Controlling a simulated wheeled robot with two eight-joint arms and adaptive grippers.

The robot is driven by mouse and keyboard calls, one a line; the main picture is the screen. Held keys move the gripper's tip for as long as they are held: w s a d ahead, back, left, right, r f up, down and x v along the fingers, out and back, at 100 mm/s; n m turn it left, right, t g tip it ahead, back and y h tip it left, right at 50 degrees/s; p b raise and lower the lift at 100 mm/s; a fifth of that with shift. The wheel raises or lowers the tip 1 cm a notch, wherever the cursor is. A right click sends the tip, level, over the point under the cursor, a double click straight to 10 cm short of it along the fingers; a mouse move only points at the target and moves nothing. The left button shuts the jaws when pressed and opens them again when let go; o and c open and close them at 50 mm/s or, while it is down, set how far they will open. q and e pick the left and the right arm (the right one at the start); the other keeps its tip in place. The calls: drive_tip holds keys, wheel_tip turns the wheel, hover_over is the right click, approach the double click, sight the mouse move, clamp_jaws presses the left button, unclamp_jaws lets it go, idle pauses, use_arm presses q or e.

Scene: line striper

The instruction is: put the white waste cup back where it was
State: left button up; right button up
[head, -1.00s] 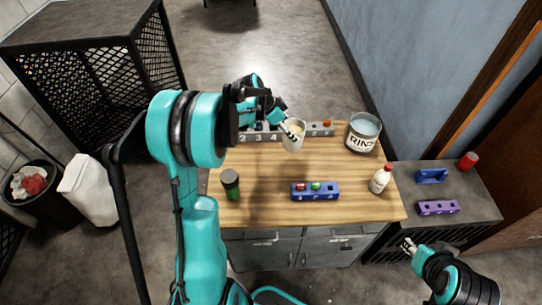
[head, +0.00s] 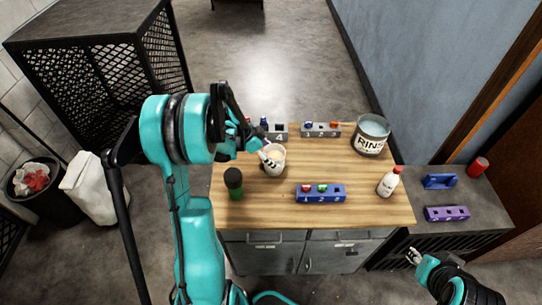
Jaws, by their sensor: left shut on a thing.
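The white waste cup (head: 278,161) is upright over the back left part of the wooden table (head: 290,213). My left gripper (head: 268,157) is shut on the cup's left side. I cannot tell whether the cup's base touches the table. My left arm hides part of the table's left side. My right gripper (head: 413,257) is low at the right, in front of the dark side bench and away from the cup. It is too small to tell whether its fingers are apart.
Grey numbered blocks (head: 321,130) stand along the table's back edge. A RINSE tub (head: 371,136) is back right, a white bottle (head: 388,182) right, a blue block (head: 320,193) in front, a dark green jar (head: 234,183) left. The table middle is clear.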

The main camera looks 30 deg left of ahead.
use_arm(q)
drive_tip(key=shift+f, duration=0.15)
drive_tip(key=o, duration=1.8)
drive_tip(key=shift+c, duration=0.2)
